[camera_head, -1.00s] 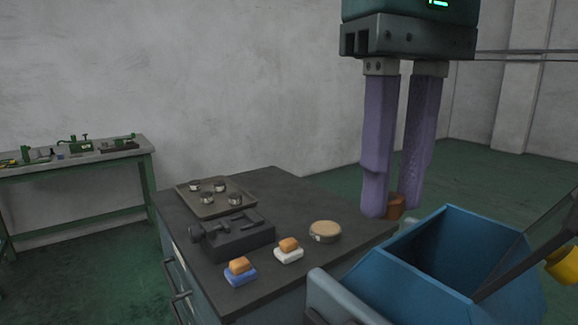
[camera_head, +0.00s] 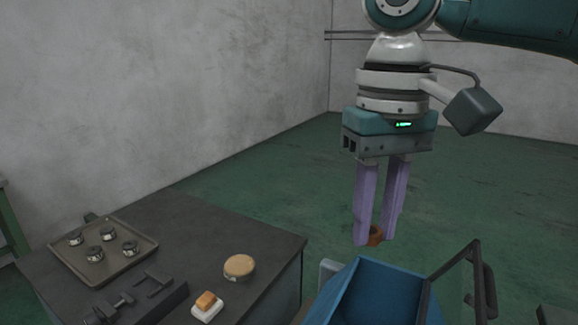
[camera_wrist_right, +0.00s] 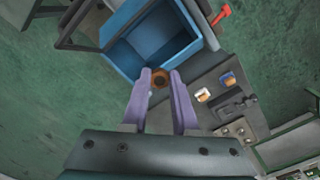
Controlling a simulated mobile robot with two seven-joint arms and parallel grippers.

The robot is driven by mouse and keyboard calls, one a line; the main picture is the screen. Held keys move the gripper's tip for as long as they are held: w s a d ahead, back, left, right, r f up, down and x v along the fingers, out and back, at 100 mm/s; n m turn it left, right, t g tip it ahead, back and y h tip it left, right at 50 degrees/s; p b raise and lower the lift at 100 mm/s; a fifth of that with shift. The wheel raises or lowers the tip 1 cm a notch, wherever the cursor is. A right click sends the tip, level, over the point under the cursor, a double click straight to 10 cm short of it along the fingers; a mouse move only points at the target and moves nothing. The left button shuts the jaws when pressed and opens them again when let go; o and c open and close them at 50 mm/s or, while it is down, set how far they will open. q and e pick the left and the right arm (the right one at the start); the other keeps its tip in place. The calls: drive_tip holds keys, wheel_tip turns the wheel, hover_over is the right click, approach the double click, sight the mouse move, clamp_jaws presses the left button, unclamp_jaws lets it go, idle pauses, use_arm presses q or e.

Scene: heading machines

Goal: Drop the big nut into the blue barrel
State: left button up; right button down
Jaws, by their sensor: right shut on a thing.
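My right gripper (camera_head: 376,238), with two long purple fingers, is shut on the big nut (camera_head: 376,234), a brown-copper ring at its fingertips. The nut also shows between the fingertips in the right wrist view (camera_wrist_right: 160,78). The blue barrel (camera_head: 372,292) is an open-topped, angular blue bin at the bottom of the head view, partly cut off. The nut appears just beyond the barrel's far rim there; in the wrist view it overlaps the near corner of the barrel (camera_wrist_right: 118,30). Its height above the rim is unclear. My left gripper is not in view.
A dark cabinet top (camera_head: 215,235) stands left of the barrel, with a tray (camera_head: 105,262) of several small metal parts, a vise (camera_head: 150,300), a round tan-topped tin (camera_head: 239,267) and an orange-and-white brush-like block (camera_head: 207,307). A dark bar handle (camera_head: 470,265) rises at the barrel's right. Green floor behind is clear.

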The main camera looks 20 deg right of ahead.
use_arm(q)
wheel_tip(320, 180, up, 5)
drive_tip(key=p, duration=0.3)
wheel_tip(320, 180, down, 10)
drive_tip(key=b, duration=1)
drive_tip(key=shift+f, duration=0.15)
use_arm(e)
drive_tip(key=d+f, duration=0.4)
drive_tip(key=f, duration=0.6)
drive_tip(key=shift+w+d+f, duration=0.15)
drive_tip(key=shift+w+f, duration=0.1)
drive_tip(key=shift+w, duration=0.15)
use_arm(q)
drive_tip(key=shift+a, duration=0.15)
use_arm(e)
drive_tip(key=c, duration=0.6)
unclamp_jaws()
drive_tip(key=shift+r, duration=0.1)
use_arm(q)
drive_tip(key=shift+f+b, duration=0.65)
drive_tip(key=shift+b, duration=0.1)
use_arm(e)
wheel_tip(320, 180, up, 10)
